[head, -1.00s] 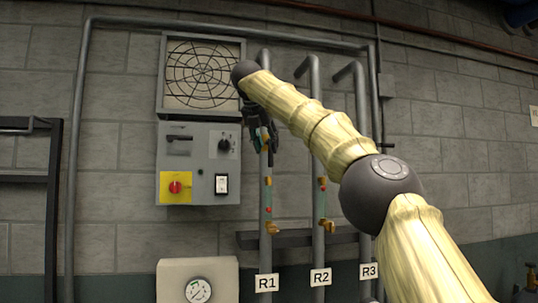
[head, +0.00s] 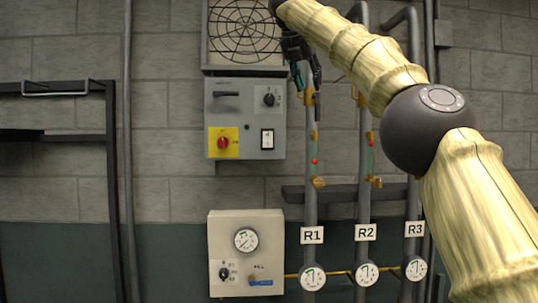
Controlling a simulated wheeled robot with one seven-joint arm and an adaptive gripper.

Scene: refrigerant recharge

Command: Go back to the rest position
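My gripper (head: 307,76) hangs from the end of my yellow-sleeved arm, in the upper middle of the head view. Its two dark fingers point down with a gap between them, and I see nothing held. The fingertips are in front of or beside the upper part of pipe R1 (head: 311,205), just above its upper yellow valve handle (head: 308,97). I cannot tell whether they touch it. The grey control panel (head: 225,112) is to the left of the gripper, with a red knob (head: 223,143) on a yellow plate.
Pipes R2 (head: 363,205) and R3 (head: 412,200) stand to the right, behind my arm. A beige gauge box (head: 225,228) is below the panel. A fan grille (head: 245,30) is above it. A dark metal frame (head: 112,180) stands at the left.

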